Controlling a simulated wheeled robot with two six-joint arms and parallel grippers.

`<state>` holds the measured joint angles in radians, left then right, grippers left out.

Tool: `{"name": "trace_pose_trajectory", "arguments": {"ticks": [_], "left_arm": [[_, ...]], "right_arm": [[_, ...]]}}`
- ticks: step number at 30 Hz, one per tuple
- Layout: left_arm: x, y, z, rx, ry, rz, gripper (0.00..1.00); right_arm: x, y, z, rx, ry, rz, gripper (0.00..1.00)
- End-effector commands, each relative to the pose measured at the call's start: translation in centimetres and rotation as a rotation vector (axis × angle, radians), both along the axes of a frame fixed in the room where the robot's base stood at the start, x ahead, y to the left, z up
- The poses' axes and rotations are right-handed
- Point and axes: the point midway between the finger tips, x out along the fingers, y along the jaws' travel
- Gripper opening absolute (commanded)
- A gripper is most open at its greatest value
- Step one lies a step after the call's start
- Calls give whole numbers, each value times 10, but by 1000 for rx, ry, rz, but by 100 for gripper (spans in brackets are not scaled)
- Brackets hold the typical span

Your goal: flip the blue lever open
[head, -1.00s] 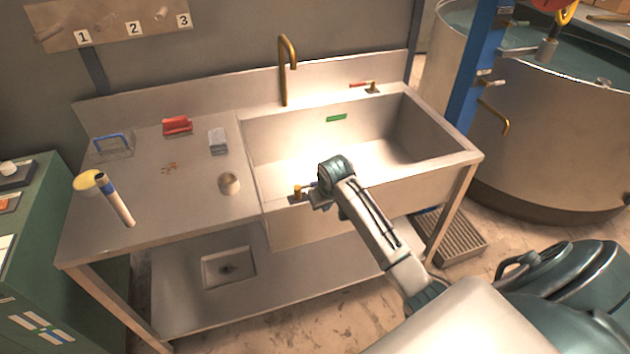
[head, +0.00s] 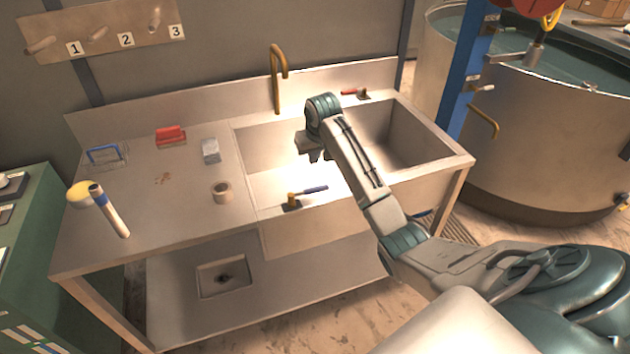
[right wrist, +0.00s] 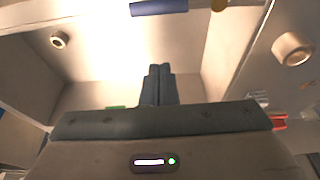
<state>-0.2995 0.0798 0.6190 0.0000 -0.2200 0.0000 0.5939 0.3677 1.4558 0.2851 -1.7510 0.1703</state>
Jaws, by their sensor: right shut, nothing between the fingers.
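The blue lever (head: 314,189) sits on a brass valve (head: 292,201) at the sink's front rim. It points to the right, roughly along the rim. In the right wrist view the blue lever (right wrist: 160,7) shows at the top edge, with the brass valve (right wrist: 219,4) beside it. My right gripper (head: 315,157) is above the sink basin, behind the lever and apart from it. In the right wrist view its fingers (right wrist: 157,72) are together with nothing between them. My left gripper is not in view.
The sink basin (head: 405,140) lies under my right arm. A brass faucet (head: 276,80) and a red-handled valve (head: 353,93) stand at the back. A tape roll (head: 222,192), a grey block (head: 210,150) and a red brush (head: 171,136) are on the left counter.

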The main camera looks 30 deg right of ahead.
Motion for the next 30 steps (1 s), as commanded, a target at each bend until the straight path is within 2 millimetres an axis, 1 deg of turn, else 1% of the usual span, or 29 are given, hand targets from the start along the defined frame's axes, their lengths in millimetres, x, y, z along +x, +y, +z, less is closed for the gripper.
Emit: {"name": "trace_pose_trajectory", "arguments": {"ticks": [5, 8, 15, 22, 24, 30], "left_arm": [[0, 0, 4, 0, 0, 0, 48], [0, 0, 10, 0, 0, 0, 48], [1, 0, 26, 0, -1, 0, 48], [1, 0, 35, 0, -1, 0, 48], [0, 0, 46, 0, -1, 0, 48], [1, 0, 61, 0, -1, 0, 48]], "right_arm": [[2, 0, -7, 2, 3, 0, 0], [6, -1, -20, 2, 5, 0, 0], [20, -4, -63, 2, 4, -1, 0], [30, -7, -96, 1, 3, 0, 0], [20, -5, -90, -1, 1, 2, 0], [1, 0, -87, -1, 1, 1, 0]]}}
